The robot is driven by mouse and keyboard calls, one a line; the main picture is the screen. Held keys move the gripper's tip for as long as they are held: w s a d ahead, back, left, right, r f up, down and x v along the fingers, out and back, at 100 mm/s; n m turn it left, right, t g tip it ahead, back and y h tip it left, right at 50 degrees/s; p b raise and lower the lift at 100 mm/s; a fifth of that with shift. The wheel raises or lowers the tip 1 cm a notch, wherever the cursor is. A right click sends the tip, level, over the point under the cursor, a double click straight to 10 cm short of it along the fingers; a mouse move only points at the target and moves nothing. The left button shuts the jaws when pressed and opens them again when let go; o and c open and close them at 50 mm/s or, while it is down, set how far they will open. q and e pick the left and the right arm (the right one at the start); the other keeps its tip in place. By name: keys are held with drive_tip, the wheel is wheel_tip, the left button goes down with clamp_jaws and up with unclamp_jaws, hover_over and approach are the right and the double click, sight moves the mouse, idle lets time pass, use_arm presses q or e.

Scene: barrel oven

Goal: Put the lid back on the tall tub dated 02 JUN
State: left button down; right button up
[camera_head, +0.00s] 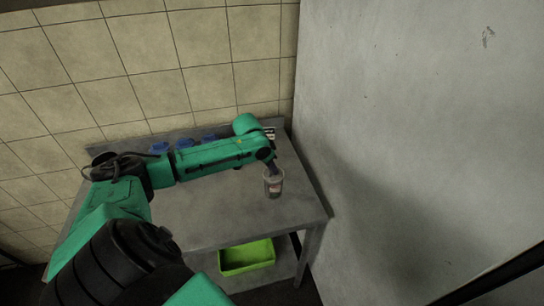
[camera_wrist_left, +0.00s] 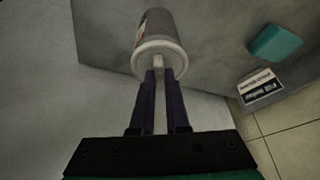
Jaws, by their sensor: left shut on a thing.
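A grey tub (camera_head: 273,187) with a reddish label stands near the right end of the grey table. It also shows in the left wrist view (camera_wrist_left: 157,22), where its label is cut off at the side and no date is readable. A pale round lid (camera_wrist_left: 147,57) with a small knob lies at the tub's mouth; I cannot tell whether it is fully seated. My left gripper (camera_head: 272,166) is over the tub. In the wrist view its two dark fingers (camera_wrist_left: 159,76) are shut on the lid's knob. My right gripper is out of view.
Several blue objects (camera_head: 160,147) stand at the back of the table (camera_head: 215,225), partly behind my left arm. A black-and-white card (camera_wrist_left: 260,88) is at the table's back edge. A green crate (camera_head: 246,258) sits on the lower shelf. A grey wall (camera_head: 420,130) rises close on the right.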

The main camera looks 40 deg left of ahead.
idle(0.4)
use_arm(q)
drive_tip(key=shift+p, duration=0.45)
drive_tip(key=shift+c, duration=1.8)
unclamp_jaws()
